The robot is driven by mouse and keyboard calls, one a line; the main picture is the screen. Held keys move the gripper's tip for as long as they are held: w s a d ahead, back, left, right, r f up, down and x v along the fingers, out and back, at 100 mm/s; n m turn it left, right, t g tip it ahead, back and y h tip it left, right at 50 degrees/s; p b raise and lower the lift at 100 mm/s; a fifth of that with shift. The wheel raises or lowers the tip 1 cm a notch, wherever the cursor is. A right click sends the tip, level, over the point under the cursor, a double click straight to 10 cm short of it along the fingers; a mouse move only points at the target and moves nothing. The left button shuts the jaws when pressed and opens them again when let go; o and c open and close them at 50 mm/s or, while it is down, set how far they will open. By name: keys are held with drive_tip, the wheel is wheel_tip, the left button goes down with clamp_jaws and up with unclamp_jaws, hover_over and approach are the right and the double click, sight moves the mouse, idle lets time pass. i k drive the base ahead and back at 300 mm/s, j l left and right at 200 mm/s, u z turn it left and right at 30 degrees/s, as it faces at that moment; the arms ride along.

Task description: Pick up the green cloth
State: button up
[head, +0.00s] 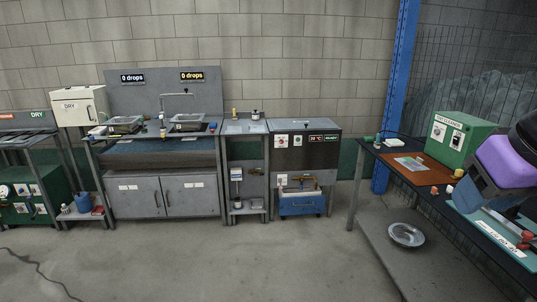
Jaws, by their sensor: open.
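I cannot make out a green cloth for certain in the head view. A small flat item with pale and greenish parts (409,163) lies on the brown mat on the right-hand table, too small to identify. A part of my arm, purple and dark grey, shows at the right edge over that table and hides some of it. My gripper's fingertips do not show.
The right-hand table (385,152) carries a green box with dials (461,136). A metal bowl (406,235) sits on its lower shelf. A sink unit (165,195), a white box (82,106) and a grey machine (304,150) line the wall. The middle floor is clear.

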sight(370, 139)
drive_tip(key=i+l+u, duration=0.1)
drive_tip(key=i+u, duration=0.3)
drive_tip(key=i, duration=1.45)
drive_tip(key=i+z, duration=0.25)
drive_tip(key=i, duration=0.35)
drive_tip(key=i+z, duration=0.3)
drive_tip(key=i, duration=0.3)
drive_tip(key=i+j+z, duration=0.25)
drive_tip(key=i, duration=0.35)
drive_tip(key=i+l+z, duration=0.1)
drive_tip(key=i+z, duration=0.3)
drive_tip(key=i, duration=0.2)
drive_tip(key=i+j+z, duration=0.1)
drive_tip(key=i+z, duration=0.3)
drive_tip(key=i, duration=0.15)
